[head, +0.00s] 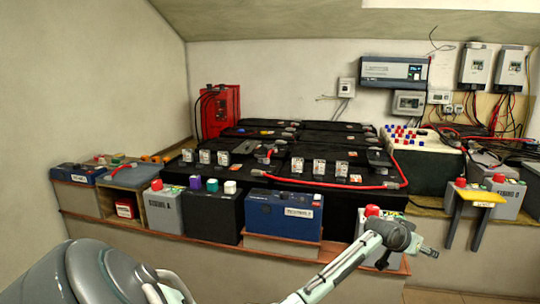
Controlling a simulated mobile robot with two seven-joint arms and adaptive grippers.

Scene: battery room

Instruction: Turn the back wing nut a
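I cannot make out a wing nut for certain; such small parts are not resolved at this size. Large black batteries (300,201) stand in the middle, with small pale labelled fittings (319,167) in rows on top and a red cable (345,186) along their front. My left gripper (431,252) is at the end of a pale arm that rises from the bottom toward the right. It is dark and small, in front of the shelf's right part, and appears apart from the batteries. Its finger opening cannot be made out. My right gripper is not in view.
A blue battery (285,215) and grey boxes (164,211) line the front edge. A red unit (218,112) stands at the back left. Chargers (394,72) and cables hang on the back wall.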

